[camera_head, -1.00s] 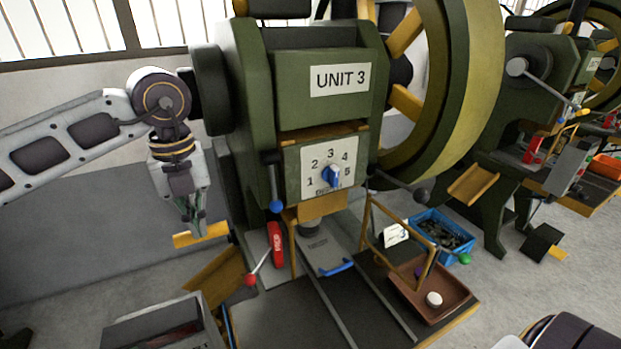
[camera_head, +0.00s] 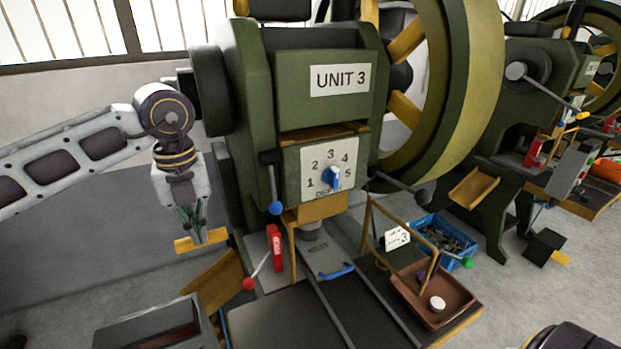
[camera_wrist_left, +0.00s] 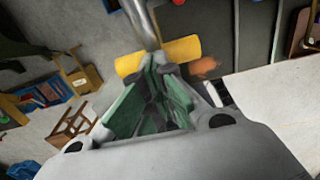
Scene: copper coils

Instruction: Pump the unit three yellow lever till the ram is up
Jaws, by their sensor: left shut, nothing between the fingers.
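The yellow lever bar (camera_head: 203,241) is low at the left of the green unit three press (camera_head: 245,110), which carries a "UNIT 3" label. My left gripper (camera_head: 192,232) points down at the bar, its fingers shut with nothing between them. In the left wrist view the closed green fingertips (camera_wrist_left: 158,62) are right at the yellow bar (camera_wrist_left: 185,50), with a grey rod (camera_wrist_left: 142,22) above it. Contact cannot be told. The ram (camera_head: 312,232) shows as a short grey cylinder under the ochre block, close above the plate. My right gripper is not in view.
A red lever box (camera_head: 274,247) and a blue-knobbed lever (camera_head: 276,207) are on the press front. A brown tray (camera_head: 455,300) and blue crate (camera_head: 452,240) are at the right.

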